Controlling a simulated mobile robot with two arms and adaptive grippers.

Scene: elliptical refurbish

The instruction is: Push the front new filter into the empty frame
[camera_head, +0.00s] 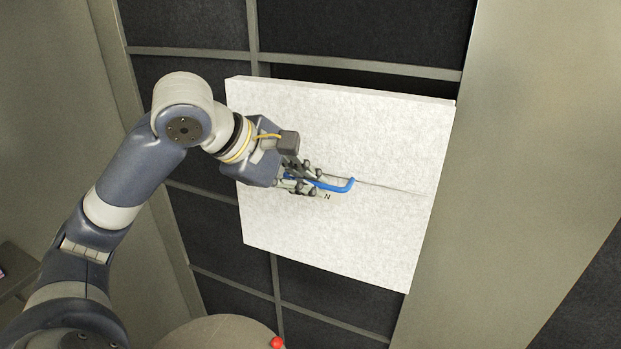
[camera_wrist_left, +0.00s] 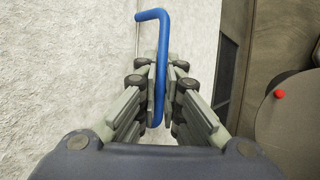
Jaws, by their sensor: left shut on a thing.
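The new filter (camera_head: 340,230) is a thick white panel with a blue handle (camera_head: 345,185) on its face. It stands upright and slightly tilted in front of the dark grid of frames, covering part of it. My left gripper (camera_head: 312,180) is shut on the blue handle, which also shows between its fingers in the left wrist view (camera_wrist_left: 163,60). The filter's white face fills the left of that view. A dark gap (camera_head: 360,80) shows above the filter's top edge; whether the filter's back touches the frame is hidden. My right gripper is not in view.
Dark panels (camera_head: 185,25) in a grey metal grid surround the filter. A wide beige post (camera_head: 520,130) stands close to its right edge, and another post stands at the left. A round beige surface with a red knob (camera_head: 277,342) lies low in front.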

